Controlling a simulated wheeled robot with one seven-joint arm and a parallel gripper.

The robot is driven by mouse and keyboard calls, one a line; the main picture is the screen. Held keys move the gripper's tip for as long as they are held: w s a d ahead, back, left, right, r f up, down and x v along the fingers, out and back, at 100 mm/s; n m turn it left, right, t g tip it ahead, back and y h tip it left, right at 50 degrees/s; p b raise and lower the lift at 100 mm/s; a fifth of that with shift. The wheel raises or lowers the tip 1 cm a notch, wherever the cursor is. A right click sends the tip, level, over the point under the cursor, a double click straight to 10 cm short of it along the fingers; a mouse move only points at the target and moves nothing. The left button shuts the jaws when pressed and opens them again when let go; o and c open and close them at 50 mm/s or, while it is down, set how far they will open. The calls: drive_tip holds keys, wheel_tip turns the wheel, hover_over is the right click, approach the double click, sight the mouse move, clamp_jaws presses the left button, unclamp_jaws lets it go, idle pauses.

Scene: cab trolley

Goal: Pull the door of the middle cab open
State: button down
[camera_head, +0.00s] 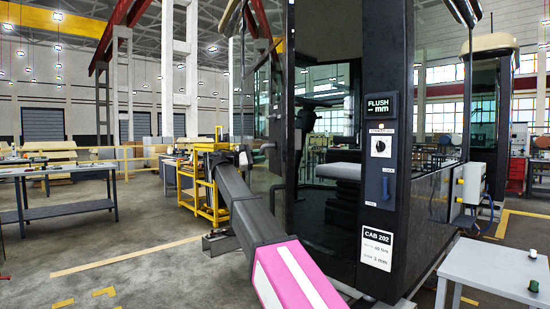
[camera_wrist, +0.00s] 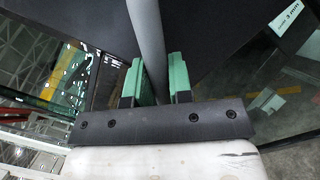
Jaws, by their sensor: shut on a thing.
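The cab (camera_head: 385,90) labelled CAB 202 stands close in front of me in the head view. Its glazed door (camera_head: 275,85) is left of the dark post. A grey door handle (camera_wrist: 148,35) runs as a bar between the green fingers of my gripper (camera_wrist: 158,78) in the wrist view. My gripper is shut on this bar. In the head view my arm reaches up to the door's left side, and the fingers are hidden or too small to make out. I cannot tell whether the door stands slightly ajar.
The post carries a display (camera_head: 381,106) reading FLUSH, a rotary knob (camera_head: 380,147) and a CAB 202 label (camera_head: 377,248). A light table (camera_head: 490,268) stands at the right front. A yellow frame (camera_head: 205,185) is beyond my arm. A workbench (camera_head: 60,172) is at left. Open floor lies left of my arm.

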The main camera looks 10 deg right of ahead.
drive_tip(key=shift+r+v, duration=0.2)
drive_tip(key=shift+v, duration=0.95)
drive_tip(key=shift+w, duration=0.15)
